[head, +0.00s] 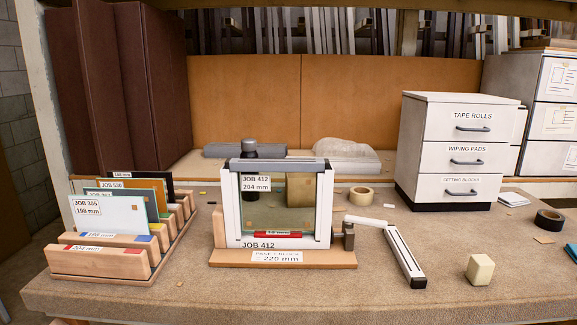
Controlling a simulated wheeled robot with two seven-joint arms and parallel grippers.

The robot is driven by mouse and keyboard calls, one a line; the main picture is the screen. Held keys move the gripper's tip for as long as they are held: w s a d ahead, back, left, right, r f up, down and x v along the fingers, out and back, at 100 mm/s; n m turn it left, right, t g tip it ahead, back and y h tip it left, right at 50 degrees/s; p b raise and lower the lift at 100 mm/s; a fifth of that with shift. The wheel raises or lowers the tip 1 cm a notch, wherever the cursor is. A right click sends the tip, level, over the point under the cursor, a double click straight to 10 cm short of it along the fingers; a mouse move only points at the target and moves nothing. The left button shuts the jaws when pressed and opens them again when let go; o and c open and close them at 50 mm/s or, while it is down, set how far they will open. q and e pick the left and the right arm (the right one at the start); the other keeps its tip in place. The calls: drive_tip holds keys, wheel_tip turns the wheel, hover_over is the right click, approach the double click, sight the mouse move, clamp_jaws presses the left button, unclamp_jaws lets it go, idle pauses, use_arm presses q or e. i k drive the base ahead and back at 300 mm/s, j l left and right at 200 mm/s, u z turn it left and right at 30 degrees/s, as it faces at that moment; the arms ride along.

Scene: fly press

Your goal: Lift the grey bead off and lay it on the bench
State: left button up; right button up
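The grey bead (276,165) is a dark grey bar lying level across the top of a white upright frame (228,212). The frame holds a clear pane with a "JOB 412, 204 mm" label and stands on a wooden block (225,258) in the middle of the bench. A red strip (278,235) lies along the frame's lower edge. The bench (300,295) has a brown speckled top. Neither of my grippers shows in the head view.
A wooden rack (100,263) of job cards stands at left. A drawer unit (455,150) stands behind right. The bench front is mostly clear.

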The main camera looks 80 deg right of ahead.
sight(280, 165)
drive_tip(key=z, duration=2.65)
drive_tip(key=l+u, duration=0.1)
drive_tip(key=u, duration=0.35)
drive_tip(key=l+u, duration=0.1)
drive_tip(key=u, duration=0.35)
drive_tip(key=k+u, duration=0.1)
drive_tip(key=u, duration=0.4)
drive_tip(key=k+l+u, duration=0.8)
drive_tip(key=k+l, duration=0.15)
drive_tip(key=k, duration=0.35)
drive_tip(key=u, duration=0.05)
